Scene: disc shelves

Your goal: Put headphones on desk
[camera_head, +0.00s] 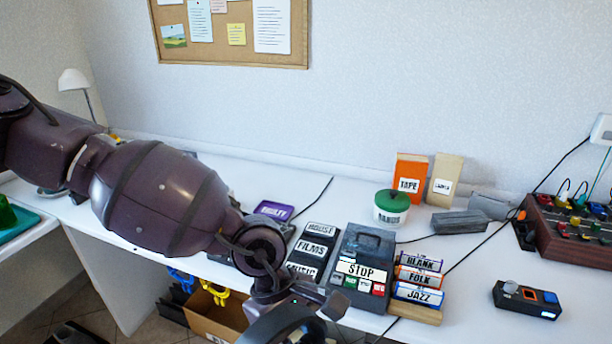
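My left arm reaches in from the left across the desk, and my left gripper (298,302) is low in the picture, at the desk's front edge. A dark curved band, which looks like the headphones (272,324), sits at the gripper and runs off the bottom edge. The gripper appears shut on this band, though its fingertips are partly hidden. The rest of the headphones is out of view. The white desk (470,270) runs along the wall, with its left part hidden behind my arm. My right gripper is not in view.
A STOP cassette player (362,262), labelled cases (312,250) and stacked tapes (418,278) stand near the gripper. A green-lidded jar (391,207), a small black device (527,299) and a mixer (575,228) are farther right. Bare desk lies between the tapes and device. An open box (215,310) is below.

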